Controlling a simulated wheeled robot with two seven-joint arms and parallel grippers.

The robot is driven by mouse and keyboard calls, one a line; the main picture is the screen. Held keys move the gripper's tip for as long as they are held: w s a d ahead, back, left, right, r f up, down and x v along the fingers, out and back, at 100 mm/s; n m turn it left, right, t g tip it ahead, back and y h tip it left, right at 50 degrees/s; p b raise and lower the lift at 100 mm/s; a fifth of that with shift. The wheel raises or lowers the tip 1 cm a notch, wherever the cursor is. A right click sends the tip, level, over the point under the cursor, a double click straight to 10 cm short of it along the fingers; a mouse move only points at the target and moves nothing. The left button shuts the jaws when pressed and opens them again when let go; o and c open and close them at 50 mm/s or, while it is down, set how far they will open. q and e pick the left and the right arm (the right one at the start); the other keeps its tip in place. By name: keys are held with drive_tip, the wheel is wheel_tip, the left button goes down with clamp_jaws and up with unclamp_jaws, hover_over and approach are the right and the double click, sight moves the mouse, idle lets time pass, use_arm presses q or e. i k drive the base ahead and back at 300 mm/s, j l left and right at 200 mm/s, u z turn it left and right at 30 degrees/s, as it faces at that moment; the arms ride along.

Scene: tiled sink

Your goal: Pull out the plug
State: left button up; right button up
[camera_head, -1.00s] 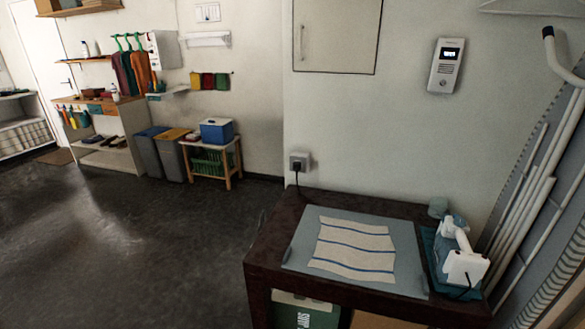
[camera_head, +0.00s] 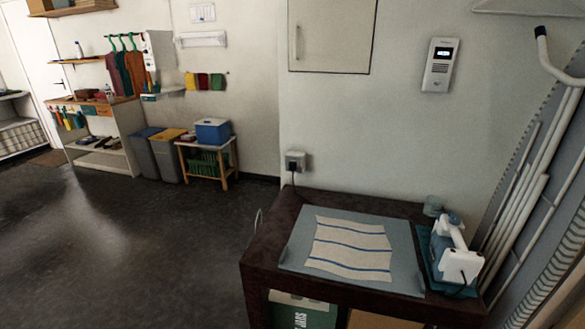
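A dark plug (camera_head: 293,168) sits in a grey-white wall socket (camera_head: 297,159), low on the wall just behind the back left corner of the dark table (camera_head: 258,262). A dark cord hangs from the plug toward the table's back edge. A white and blue iron-like appliance (camera_head: 455,252) stands on a teal base at the table's right end, with a dark cord at its front. I cannot trace whether that cord joins the plug's. Neither of my grippers shows in this view.
A grey mat (camera_head: 403,268) with a striped cloth (camera_head: 350,249) covers the tabletop's middle. White poles (camera_head: 518,205) lean at the right. A small wooden table (camera_head: 228,160) and bins (camera_head: 166,153) stand at the back left. The dark floor (camera_head: 130,245) left of the table is clear.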

sight(292, 165)
drive_tip(key=i+j, duration=0.2)
drive_tip(key=j, duration=0.2)
drive_tip(key=i+j, duration=0.2)
drive_tip(key=j, duration=0.2)
drive_tip(key=i+j, duration=0.2)
drive_tip(key=j, duration=0.15)
drive_tip(key=i+j+u, duration=0.1)
drive_tip(key=i+j, duration=0.15)
drive_tip(key=j, duration=0.15)
drive_tip(key=i+j, duration=0.2)
drive_tip(key=j, duration=0.2)
